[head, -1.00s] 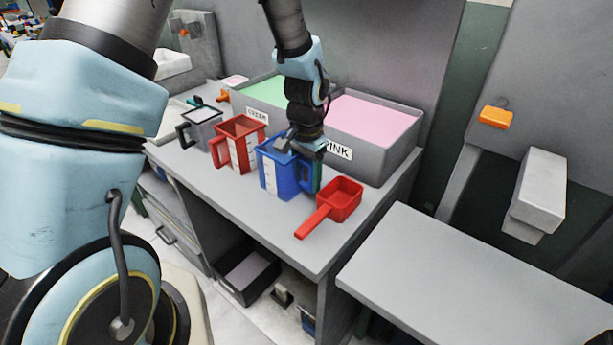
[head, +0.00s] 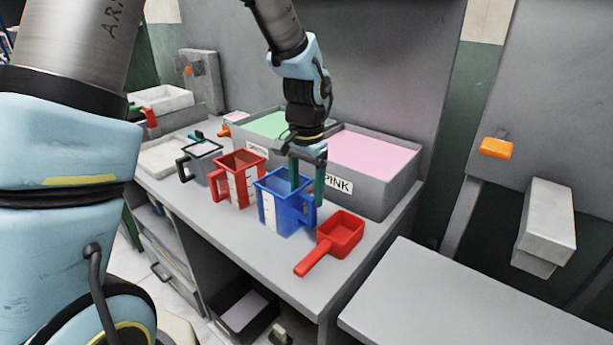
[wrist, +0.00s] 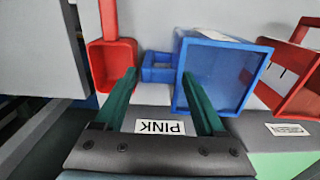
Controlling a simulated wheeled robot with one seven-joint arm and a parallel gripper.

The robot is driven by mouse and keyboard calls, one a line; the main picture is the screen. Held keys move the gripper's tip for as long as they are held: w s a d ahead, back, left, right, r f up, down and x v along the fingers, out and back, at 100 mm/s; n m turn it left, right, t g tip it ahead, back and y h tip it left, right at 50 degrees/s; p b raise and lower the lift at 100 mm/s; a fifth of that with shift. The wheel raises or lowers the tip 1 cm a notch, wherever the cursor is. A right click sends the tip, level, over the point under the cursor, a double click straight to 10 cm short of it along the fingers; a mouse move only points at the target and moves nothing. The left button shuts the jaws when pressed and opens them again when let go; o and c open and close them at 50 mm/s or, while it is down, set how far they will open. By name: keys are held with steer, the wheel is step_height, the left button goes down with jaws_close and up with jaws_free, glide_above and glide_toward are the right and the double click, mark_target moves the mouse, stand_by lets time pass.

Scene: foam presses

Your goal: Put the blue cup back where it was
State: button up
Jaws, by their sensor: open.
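The blue cup (head: 283,211) stands upright on the grey counter, between the red cup (head: 238,179) and the red scoop (head: 337,238). Its handle (head: 308,215) points right, and its side has a white scale strip. The fingers hold nothing. I cannot tell whether one finger still dips inside the rim.
A bin of pink foam (head: 372,155) marked PINK stands just behind the cup, with a bin of green foam (head: 268,125) to its left. A grey cup (head: 203,160) is left of the red cup. A bare lower bench (head: 430,295) lies at right.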

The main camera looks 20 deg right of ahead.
step_height(320, 180, up, 6)
steer(key=shift+f+b, duration=0.25)
steer(key=shift+b, duration=0.25)
steer(key=n, duration=0.2)
glide_above(273, 193)
steer(key=shift+f, duration=0.1)
steer(key=s+a+f+n, duration=0.1)
steer(key=a+n, duration=0.3)
steer(key=a, duration=0.8)
steer(key=s+a+f+n+t, duration=0.1)
steer(key=a+n, duration=0.4)
steer(key=a, duration=0.6)
steer(key=shift+s+a+n+t, duration=0.3)
steer(key=shift+s+a, duration=0.05)
steer(key=shift+s, duration=0.15)
